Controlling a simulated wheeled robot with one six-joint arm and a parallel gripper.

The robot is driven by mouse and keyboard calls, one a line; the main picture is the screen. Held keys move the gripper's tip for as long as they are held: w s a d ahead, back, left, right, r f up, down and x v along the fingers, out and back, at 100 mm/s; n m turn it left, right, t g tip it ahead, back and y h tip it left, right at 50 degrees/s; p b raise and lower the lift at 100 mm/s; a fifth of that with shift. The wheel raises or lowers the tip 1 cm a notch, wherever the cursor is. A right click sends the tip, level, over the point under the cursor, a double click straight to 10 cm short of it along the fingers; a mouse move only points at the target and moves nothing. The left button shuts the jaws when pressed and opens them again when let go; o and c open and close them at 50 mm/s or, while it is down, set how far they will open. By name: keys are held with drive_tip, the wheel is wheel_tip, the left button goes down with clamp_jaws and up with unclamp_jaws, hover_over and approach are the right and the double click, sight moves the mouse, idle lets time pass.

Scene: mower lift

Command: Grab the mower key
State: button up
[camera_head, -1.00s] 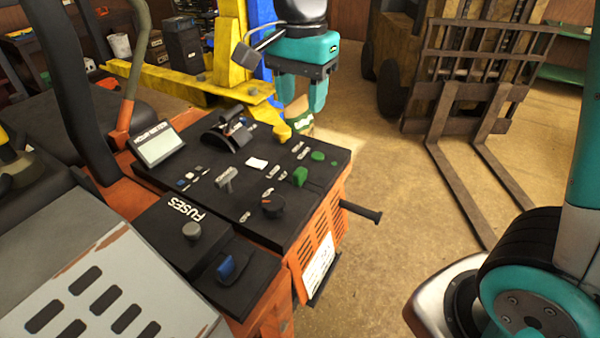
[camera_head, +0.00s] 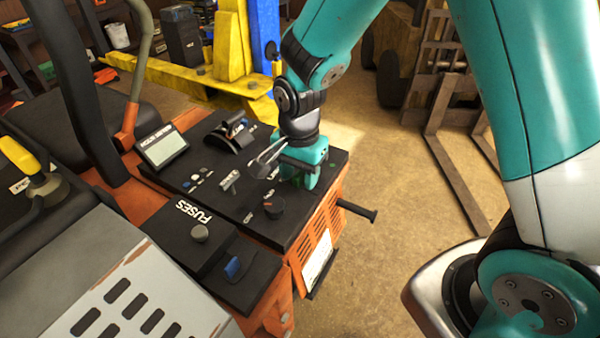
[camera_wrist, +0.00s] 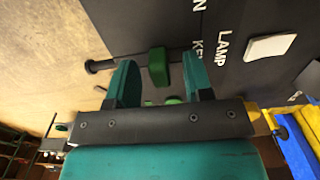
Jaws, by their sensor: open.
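A small green block (camera_wrist: 158,67) stands on the dark control panel (camera_wrist: 110,20) in the wrist view, beside a label that partly reads "KE". I take it to be the mower key, though the label is cut off. My gripper (camera_wrist: 160,66) is open, with one finger on each side of the block. In the head view my gripper (camera_head: 308,176) points down at the right part of the panel (camera_head: 225,205) and hides most of the green pieces there.
A black bar (camera_head: 357,210) sticks out at the panel's right. A yellow lift (camera_head: 180,77) stands behind.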

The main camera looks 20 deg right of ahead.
drive_tip(key=shift+f, duration=0.3)
clamp_jaws()
drive_tip(key=shift+r, duration=0.1)
